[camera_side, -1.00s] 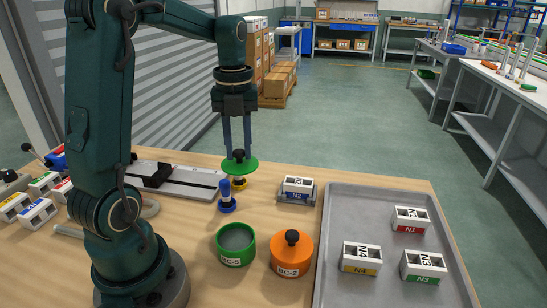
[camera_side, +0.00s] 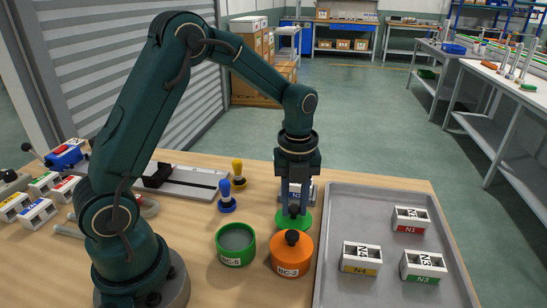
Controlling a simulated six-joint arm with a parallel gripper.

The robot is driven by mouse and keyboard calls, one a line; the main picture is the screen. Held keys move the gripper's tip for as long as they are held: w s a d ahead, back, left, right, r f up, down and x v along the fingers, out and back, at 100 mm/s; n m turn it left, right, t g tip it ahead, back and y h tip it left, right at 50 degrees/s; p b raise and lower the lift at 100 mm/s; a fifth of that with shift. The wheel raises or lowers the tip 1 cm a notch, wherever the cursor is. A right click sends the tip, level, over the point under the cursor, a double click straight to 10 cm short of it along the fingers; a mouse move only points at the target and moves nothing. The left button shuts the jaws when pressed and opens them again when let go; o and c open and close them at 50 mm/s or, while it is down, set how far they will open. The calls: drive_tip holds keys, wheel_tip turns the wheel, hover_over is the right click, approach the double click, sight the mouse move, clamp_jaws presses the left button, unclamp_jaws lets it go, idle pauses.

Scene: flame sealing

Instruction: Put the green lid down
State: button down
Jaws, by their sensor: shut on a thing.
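The green lid (camera_side: 285,222) is a flat green disc with a dark knob on top. My gripper (camera_side: 294,208) is shut on the knob, fingers pointing down. The lid is low, behind the orange canister and in front of the block marked N2; whether it touches the table cannot be told.
A grey tray (camera_side: 385,198) on the right holds blocks N1 (camera_side: 411,220), N4 (camera_side: 361,259) and N3 (camera_side: 423,266). Blue (camera_side: 226,197) and yellow (camera_side: 238,174) knobbed pegs stand left of the lid. Bare wooden table (camera_side: 262,199) lies between.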

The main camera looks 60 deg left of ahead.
sight(294, 207)
drive_tip(key=shift+f, duration=0.9)
drive_tip(key=shift+f, duration=0.1)
drive_tip(key=c, duration=0.6)
unclamp_jaws()
drive_tip(key=shift+c, duration=0.2)
wheel_tip(294, 207, up, 11)
drive_tip(key=s+d+r+n+t, duration=0.1)
drive_tip(key=s+d+n+t, duration=0.1)
drive_tip(key=s+n, duration=0.5)
drive_tip(key=s+d+r+n+t, duration=0.1)
drive_tip(key=s+n, duration=0.6)
drive_tip(key=n, duration=1)
drive_tip(key=shift+s+d+r+t, duration=0.2)
drive_tip(key=shift+d+r+t, duration=0.2)
drive_tip(key=shift+t, duration=0.9)
